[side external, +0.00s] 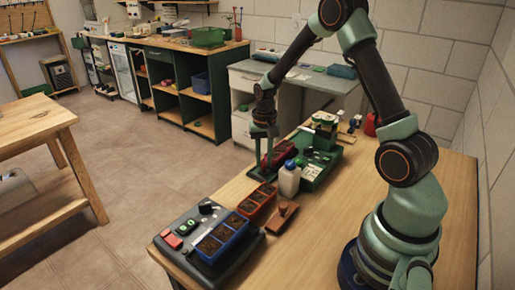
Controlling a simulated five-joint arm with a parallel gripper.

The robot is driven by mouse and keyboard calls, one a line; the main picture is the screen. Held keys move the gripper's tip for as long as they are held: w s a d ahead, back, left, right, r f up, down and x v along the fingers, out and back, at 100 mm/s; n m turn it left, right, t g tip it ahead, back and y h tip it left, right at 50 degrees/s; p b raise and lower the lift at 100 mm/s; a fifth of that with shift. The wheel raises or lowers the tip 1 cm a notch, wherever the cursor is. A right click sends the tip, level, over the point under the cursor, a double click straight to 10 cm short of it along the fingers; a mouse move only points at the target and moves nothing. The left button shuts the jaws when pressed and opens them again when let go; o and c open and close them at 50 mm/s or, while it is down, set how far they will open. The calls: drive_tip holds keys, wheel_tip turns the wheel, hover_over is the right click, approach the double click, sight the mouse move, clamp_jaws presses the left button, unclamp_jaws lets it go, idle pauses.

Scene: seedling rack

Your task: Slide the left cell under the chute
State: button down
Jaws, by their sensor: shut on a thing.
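My gripper (264,166) points straight down at the left end of a dark red cell tray (279,152), beside the green machine. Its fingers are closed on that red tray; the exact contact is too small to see. The green machine (319,165) has green upright parts (324,125) at its back; I cannot tell which part is the chute. A second red tray (257,203) with dark soil cells lies nearer, on the bench. A blue tray (221,242) with soil cells sits on a dark control unit (246,252). I cannot tell which cell is the left one.
A white bottle with a blue cap (289,180) stands close to the right of my gripper. A small brown wooden piece (283,213) lies in front of it. A red container (370,125) stands at the back. The wooden bench (335,215) is clear at the front right.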

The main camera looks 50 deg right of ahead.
sight(278, 150)
drive_tip(key=d, duration=0.8)
drive_tip(key=shift+d, duration=0.15)
drive_tip(key=c, duration=1)
unclamp_jaws()
drive_tip(key=shift+o, duration=0.2)
wheel_tip(278, 150, up, 12)
drive_tip(key=shift+r, duration=0.1)
